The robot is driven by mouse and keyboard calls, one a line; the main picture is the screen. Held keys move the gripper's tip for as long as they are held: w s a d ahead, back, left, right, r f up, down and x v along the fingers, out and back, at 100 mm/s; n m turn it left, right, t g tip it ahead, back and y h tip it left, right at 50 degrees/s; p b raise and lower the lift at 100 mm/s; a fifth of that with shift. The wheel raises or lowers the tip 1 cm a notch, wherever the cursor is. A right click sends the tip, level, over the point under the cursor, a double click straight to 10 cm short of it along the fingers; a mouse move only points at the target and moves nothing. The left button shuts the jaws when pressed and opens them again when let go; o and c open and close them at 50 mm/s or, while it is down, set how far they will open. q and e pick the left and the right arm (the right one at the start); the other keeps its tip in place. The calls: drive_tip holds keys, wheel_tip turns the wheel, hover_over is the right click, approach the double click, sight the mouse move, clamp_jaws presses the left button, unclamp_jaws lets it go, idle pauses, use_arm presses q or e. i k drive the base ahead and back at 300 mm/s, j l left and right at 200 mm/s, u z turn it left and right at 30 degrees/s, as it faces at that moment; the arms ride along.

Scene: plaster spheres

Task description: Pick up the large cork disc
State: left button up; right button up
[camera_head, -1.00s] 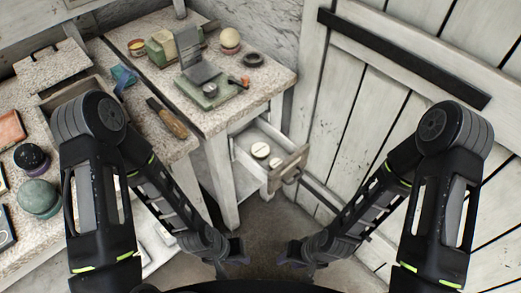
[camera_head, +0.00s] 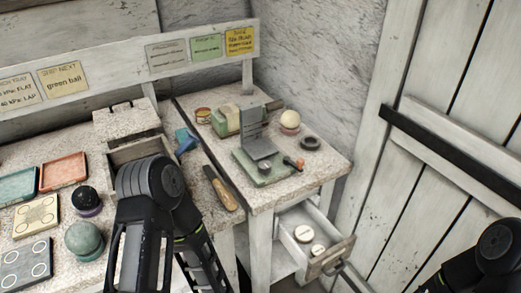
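Two pale round discs lie in the open drawer (camera_head: 331,262) at the lower right: a larger one (camera_head: 303,234) at the back and a smaller one (camera_head: 318,250) in front. Each has a dark mark across its top. They are too small to tell whether they are cork. My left arm crosses the lower middle and leaves the bottom edge, so its gripper is out of sight. Only part of my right arm shows at the lower right corner. Its gripper is out of sight too.
A green device (camera_head: 264,168) with a grey upright plate stands on the right bench, near a cream ball (camera_head: 290,118) and a dark ring (camera_head: 310,143). A wooden-handled tool (camera_head: 220,188) lies left of it. Green (camera_head: 84,240) and black (camera_head: 86,199) balls sit on the left bench.

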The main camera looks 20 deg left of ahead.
sight(304, 233)
drive_tip(key=j+z, duration=0.1)
drive_tip(key=z, duration=1.45)
drive_tip(key=k+j, duration=0.2)
drive_tip(key=j, duration=0.15)
drive_tip(key=k+j, duration=0.25)
drive_tip(key=j, duration=0.1)
